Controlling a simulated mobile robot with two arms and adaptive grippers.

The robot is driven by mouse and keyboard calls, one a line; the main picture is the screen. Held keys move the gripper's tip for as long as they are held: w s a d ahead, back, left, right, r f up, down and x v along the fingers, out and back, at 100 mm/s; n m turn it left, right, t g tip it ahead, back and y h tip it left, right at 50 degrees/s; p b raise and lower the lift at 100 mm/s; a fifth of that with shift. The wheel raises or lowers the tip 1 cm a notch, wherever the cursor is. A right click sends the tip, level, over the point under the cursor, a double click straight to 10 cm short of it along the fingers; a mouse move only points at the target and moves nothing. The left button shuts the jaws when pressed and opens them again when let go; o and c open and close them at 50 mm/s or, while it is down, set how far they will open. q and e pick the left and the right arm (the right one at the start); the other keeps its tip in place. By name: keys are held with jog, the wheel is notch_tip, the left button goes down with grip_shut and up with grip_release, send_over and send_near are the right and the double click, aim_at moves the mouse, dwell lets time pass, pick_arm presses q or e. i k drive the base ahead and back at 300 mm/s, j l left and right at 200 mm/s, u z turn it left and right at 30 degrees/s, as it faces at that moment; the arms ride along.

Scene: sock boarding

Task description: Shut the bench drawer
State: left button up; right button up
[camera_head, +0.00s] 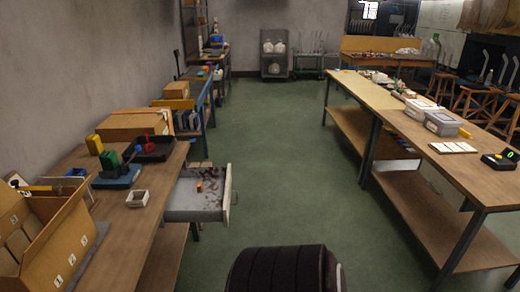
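The bench drawer (228,190) stands pulled out from the right side of the left workbench (135,235). It is a grey, shallow drawer with a pale front panel and a handle on its outer face. A small orange thing and scattered dark bits lie inside it. Neither of my grippers shows in the head view, so nothing of mine is seen touching the drawer.
The left bench top holds a cardboard box (45,235), a small white tray (138,198), a black tray (150,148) and coloured bins. Green floor (285,150) is open between this bench and the long right bench (455,170).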

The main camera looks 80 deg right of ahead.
aim_at(184, 204)
jog(key=l+z, duration=0.15)
jog(key=z, duration=0.35)
jog(key=l+z, duration=0.2)
jog(key=z, duration=0.25)
jog(key=l+z, duration=0.15)
jog(key=z, duration=0.35)
jog(key=l+z, duration=0.2)
jog(key=z, duration=0.25)
jog(key=l+z, duration=0.15)
jog(key=i, duration=0.05)
